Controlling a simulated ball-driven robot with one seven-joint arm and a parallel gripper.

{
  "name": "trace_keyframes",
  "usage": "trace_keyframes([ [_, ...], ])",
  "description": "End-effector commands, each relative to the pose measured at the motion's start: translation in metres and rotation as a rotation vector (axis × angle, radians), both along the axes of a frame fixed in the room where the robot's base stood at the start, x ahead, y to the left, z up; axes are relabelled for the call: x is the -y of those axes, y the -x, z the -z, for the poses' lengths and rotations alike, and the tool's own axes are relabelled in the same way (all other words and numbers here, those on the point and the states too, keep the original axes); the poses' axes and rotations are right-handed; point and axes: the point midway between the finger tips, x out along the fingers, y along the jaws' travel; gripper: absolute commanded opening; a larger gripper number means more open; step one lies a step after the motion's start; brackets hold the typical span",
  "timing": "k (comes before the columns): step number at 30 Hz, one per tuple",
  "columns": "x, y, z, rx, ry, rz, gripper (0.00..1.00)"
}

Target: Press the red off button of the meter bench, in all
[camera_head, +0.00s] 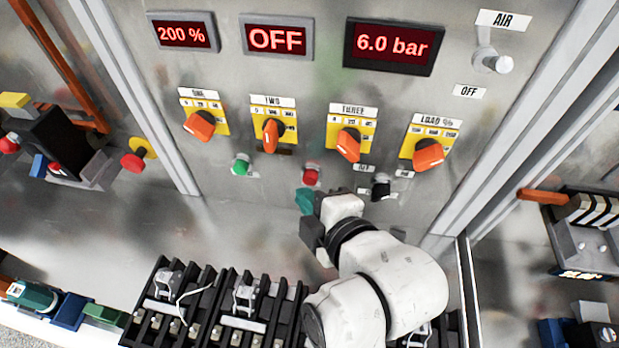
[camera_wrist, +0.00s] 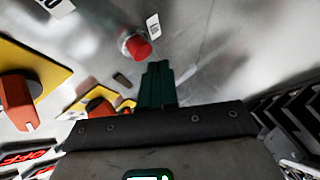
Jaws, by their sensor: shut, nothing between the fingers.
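The meter bench has an upright grey panel (camera_head: 225,70). In the wrist view the fingertips (camera_wrist: 158,70) are just below and right of the cap. They look apart from it; the depth gap is hard to tell.
A green button (camera_head: 240,163) sits left of the red one, a black switch (camera_head: 380,186) right. Above are several orange knobs, then displays reading "200 %", "OFF" (camera_head: 277,38) and "6.0 bar". Black terminal racks (camera_head: 170,318) stand below the panel, partly hidden by my arm.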

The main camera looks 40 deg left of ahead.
Motion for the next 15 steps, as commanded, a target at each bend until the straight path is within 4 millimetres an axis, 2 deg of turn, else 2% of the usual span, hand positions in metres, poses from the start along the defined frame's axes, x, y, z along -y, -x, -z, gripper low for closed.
trace_keyframes([
  [10,0.001,0.002,0.000,0.001,0.000,0.000,0.00],
  [15,0.007,0.012,0.000,-0.001,0.001,0.000,0.00],
])
